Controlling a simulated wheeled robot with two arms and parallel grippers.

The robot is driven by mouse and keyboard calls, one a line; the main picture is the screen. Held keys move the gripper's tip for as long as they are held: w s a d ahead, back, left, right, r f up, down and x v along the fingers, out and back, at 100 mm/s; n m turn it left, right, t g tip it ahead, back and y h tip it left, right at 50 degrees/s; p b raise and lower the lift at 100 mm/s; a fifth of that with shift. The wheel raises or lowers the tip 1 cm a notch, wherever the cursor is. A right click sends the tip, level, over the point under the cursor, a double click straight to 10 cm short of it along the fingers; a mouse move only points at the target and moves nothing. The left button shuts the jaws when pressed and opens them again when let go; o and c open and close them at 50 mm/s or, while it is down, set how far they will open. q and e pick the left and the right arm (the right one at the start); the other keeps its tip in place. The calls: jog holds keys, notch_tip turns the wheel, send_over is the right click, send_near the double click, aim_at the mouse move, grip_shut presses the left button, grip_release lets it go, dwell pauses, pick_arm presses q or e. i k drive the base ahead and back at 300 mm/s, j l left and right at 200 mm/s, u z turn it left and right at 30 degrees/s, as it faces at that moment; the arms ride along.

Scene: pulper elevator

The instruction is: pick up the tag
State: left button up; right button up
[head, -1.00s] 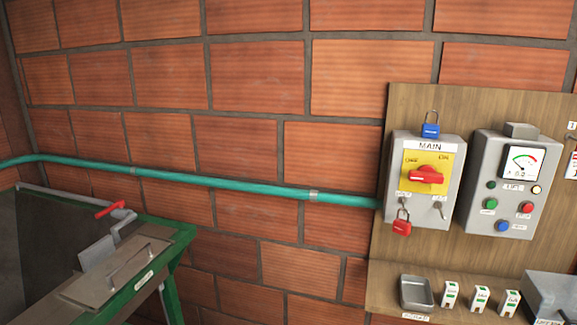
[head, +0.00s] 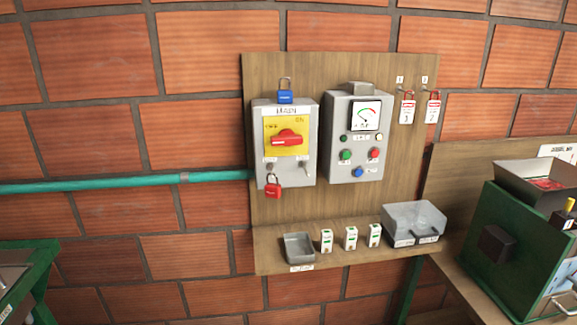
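Two red-and-white tags hang side by side on hooks at the right of the wooden panel in the head view. The left tag (head: 407,108) hangs under a small label "1", the right tag (head: 433,107) under a label "2". Both hang upright against the board. Neither of my grippers shows in the head view, so nothing is seen near the tags.
The wooden panel (head: 226,238) carries a MAIN switch box (head: 262,150) with a red padlock (head: 273,188) and blue padlock (head: 285,97), and a meter box (head: 340,180). Its shelf holds a tray (head: 299,247), several small white blocks and a grey box (head: 413,220). A green machine (head: 515,235) stands right.

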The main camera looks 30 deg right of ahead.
aim_at(432, 107)
jog(key=j+z, duration=0.15)
jog(key=z, duration=1.65)
